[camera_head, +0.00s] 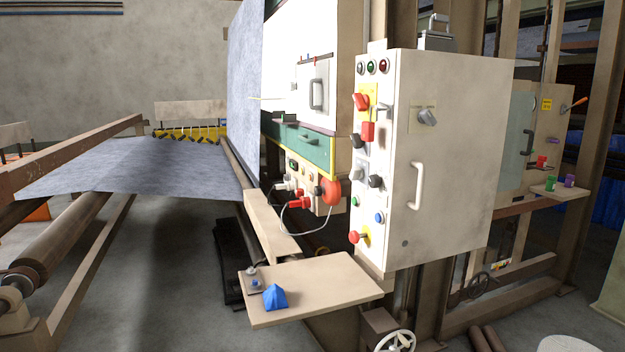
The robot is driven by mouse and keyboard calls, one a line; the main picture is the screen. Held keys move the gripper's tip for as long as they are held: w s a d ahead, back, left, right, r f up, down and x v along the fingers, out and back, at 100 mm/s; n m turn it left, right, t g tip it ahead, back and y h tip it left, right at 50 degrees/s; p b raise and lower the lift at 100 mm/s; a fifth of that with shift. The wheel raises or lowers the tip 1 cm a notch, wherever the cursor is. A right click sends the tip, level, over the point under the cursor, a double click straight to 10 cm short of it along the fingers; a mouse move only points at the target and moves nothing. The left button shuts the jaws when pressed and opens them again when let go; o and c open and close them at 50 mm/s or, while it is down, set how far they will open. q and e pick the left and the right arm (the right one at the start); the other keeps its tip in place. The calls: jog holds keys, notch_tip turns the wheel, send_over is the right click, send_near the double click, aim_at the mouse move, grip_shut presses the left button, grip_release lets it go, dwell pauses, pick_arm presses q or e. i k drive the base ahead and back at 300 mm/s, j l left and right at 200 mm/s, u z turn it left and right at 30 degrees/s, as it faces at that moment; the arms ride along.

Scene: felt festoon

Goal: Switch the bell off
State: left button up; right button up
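No part is plainly marked as the bell or its switch. A round red disc (331,191), which may be a bell or a large button, sits at the right end of a small control box (305,182) below the green drawer. The white cabinet (450,190) carries a red rotary switch (361,102) on a yellow plate, black knobs (375,181), a green button (355,200), a blue button (379,217) and a red mushroom button (354,237). A grey turn-knob (427,117) is on its front face. Labels are too small to read. Neither gripper is in view.
A wooden shelf (325,290) juts out below the cabinet, bearing a blue pyramid (275,297) and a small box with a blue button (256,284). White cables (284,222) hang from the control box. A grey felt sheet (140,168) and rollers fill the left.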

aim_at(299, 193)
jog(key=z, duration=3.45)
jog(key=k+j+z, duration=0.1)
jog(key=z, duration=1)
jog(key=k, duration=0.75)
jog(key=k+z, duration=0.15)
jog(key=k, duration=0.6)
jog(key=k+l+z, duration=0.1)
jog(key=k+z, duration=0.3)
jog(key=k, duration=0.35)
